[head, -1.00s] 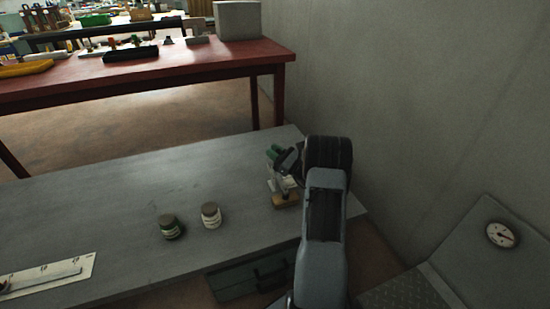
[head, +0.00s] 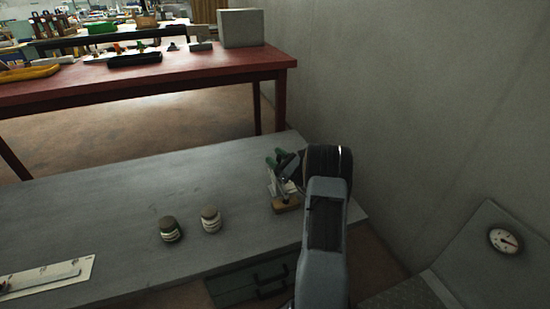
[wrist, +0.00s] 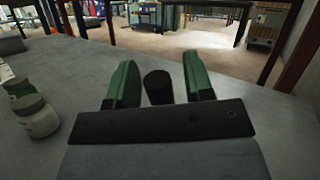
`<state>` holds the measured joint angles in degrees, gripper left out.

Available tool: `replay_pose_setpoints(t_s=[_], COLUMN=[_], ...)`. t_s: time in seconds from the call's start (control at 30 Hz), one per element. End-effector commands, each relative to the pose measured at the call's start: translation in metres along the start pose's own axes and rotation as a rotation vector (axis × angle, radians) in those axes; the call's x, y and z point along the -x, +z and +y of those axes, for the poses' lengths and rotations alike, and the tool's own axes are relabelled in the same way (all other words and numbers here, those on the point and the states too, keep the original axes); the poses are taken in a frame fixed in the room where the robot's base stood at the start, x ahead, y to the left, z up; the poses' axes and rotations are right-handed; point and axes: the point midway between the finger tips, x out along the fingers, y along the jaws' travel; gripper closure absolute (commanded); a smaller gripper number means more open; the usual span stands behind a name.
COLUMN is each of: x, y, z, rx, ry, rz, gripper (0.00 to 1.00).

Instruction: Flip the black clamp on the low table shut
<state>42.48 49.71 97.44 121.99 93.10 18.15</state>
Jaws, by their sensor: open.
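The clamp stands on a small wooden block (head: 286,205) near the right end of the low grey table (head: 120,200). Its upper part is mostly hidden behind my gripper (head: 276,155) and wrist in the head view. In the wrist view, a black rounded piece, apparently the clamp's handle (wrist: 158,88), shows between the two green fingers of my gripper (wrist: 160,75). The fingers are open, with a visible gap on each side of the black piece. I cannot tell how far it lies from the fingers in depth.
Two lidded jars, one dark (head: 170,229) and one pale (head: 211,220), stand left of the clamp. A white ruled plate (head: 75,272) lies at the table's left front. A grey wall (head: 400,120) rises on the right. A red table (head: 190,70) stands behind.

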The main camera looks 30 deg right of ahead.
Motion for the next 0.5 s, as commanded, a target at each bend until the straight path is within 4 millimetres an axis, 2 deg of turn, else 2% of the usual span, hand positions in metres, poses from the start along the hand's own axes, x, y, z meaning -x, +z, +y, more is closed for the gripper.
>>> replay_pose_setpoints(t_s=[0.17,0.5], x=[0.019,0.088], y=[0.001,0.001], z=[-0.001,-0.001], rx=[-0.002,-0.004], ry=[-0.003,-0.003], rz=[0.003,0.002], gripper=[0.53,0.53])
